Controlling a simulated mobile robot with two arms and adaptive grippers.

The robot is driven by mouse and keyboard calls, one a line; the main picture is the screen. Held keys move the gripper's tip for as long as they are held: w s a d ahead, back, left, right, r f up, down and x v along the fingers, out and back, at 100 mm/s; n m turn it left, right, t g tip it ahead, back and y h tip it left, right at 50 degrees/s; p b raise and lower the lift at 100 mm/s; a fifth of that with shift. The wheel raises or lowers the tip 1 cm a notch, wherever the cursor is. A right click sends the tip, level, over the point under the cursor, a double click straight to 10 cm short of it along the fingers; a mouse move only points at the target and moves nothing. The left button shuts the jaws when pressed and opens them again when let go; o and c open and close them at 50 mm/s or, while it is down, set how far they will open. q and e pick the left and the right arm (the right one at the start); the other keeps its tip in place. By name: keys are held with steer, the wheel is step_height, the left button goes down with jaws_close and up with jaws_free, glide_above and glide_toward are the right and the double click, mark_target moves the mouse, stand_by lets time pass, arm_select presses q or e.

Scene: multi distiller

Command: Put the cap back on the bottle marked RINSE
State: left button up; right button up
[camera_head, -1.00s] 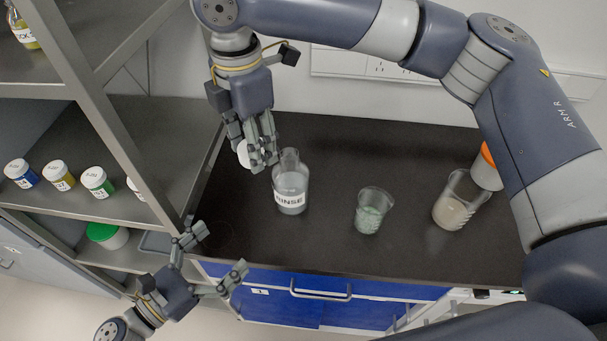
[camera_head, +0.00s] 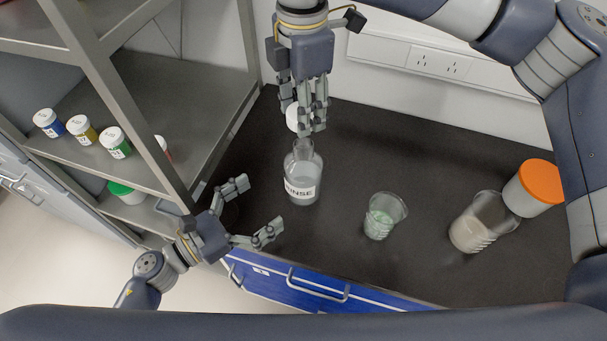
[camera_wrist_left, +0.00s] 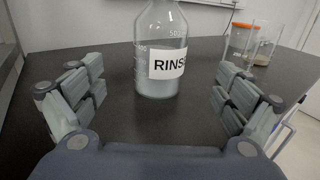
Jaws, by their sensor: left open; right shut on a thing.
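The clear RINSE bottle (camera_head: 302,174) stands upright on the dark bench. It also shows in the left wrist view (camera_wrist_left: 160,50), its label facing me and its top cut off. My right gripper (camera_head: 305,125) points down, shut on the white cap (camera_head: 293,117). The cap is just above the bottle's mouth in the picture; I cannot tell whether it touches the neck. My left gripper (camera_head: 258,208) is open and empty at the bench's front edge, in front of the bottle. In the left wrist view its fingers (camera_wrist_left: 158,95) are spread, with the bottle beyond, between them.
A beaker with pale green contents (camera_head: 383,216) stands right of the bottle. A beaker with beige contents (camera_head: 480,224) and an orange-lidded jar (camera_head: 535,188) stand further right. A metal shelf (camera_head: 180,95) with small labelled jars (camera_head: 82,130) rises on the left.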

mark_target(301, 176)
arm_select(q)
steer(key=x, duration=1.1)
steer(key=shift+w, duration=0.1)
arm_select(e)
steer(key=shift+d, duration=0.15)
arm_select(q)
steer(key=c, duration=1.6)
arm_select(e)
steer(key=shift+w+f, duration=0.1)
steer(key=shift+f, duration=2.45)
